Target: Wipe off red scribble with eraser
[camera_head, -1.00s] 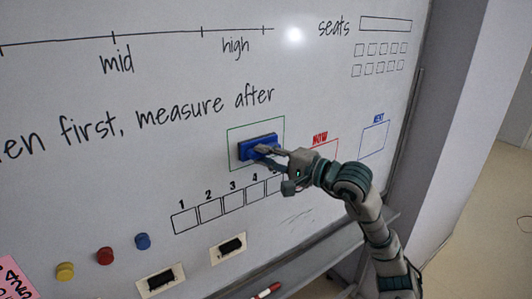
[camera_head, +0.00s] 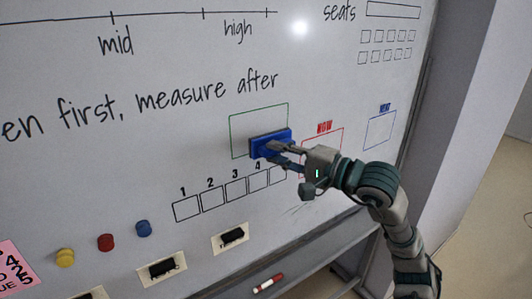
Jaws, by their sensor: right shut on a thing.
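The blue eraser (camera_head: 268,145) is at the whiteboard (camera_head: 190,130), over the lower right part of a green outlined box (camera_head: 250,122). Its body covers part of the box's lower edge. My right gripper (camera_head: 271,154) is shut on the eraser. Whether the eraser presses on the board or is slightly off it, I cannot tell. No red scribble shows; the visible inside of the green box looks blank. The area behind the eraser and gripper is hidden. My left gripper is not in view.
A red box (camera_head: 323,141) and a blue box (camera_head: 380,129) are right of the eraser. A numbered row of squares (camera_head: 212,198) is below. Round magnets (camera_head: 106,242) and dark clips (camera_head: 234,237) sit lower left. A red-and-white marker (camera_head: 268,283) lies on the tray.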

